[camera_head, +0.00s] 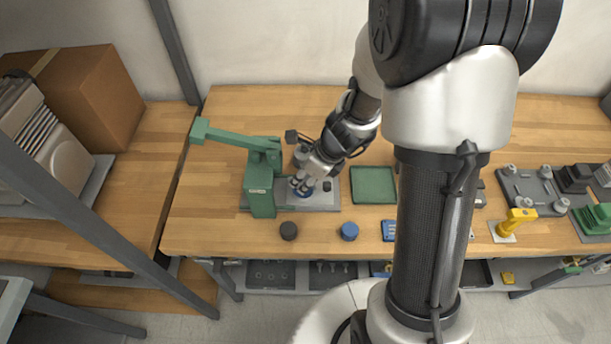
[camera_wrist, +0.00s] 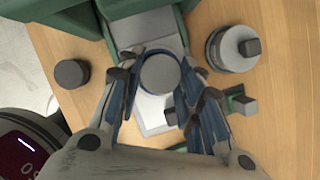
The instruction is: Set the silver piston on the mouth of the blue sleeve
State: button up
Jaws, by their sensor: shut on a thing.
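The silver piston (camera_wrist: 160,74) shows as a round grey top between my fingers in the wrist view. My gripper (camera_wrist: 159,80) is shut on it; in the head view, my gripper (camera_head: 302,184) is low over the plate beside the green press. A blue rim of the sleeve (camera_wrist: 160,52) shows around the piston's far side. In the head view, a bit of the blue sleeve (camera_head: 307,194) shows under the fingers. The piston appears over the sleeve's mouth; whether they touch cannot be told.
The green press (camera_head: 261,190) stands close left, its lever reaching left. A green mat (camera_head: 373,186) lies right. A round metal part (camera_wrist: 226,52) stands near my gripper. A yellow clamp (camera_head: 516,219) is farther right.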

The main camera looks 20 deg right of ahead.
jog(key=shift+s+f, duration=0.2)
jog(key=shift+f, duration=0.05)
jog(key=o, duration=1.1)
jog(key=shift+w, duration=0.15)
jog(key=shift+o, duration=0.4)
jog(key=o, duration=0.4)
jog(key=shift+r, duration=0.1)
jog(key=shift+r+p, duration=3.5)
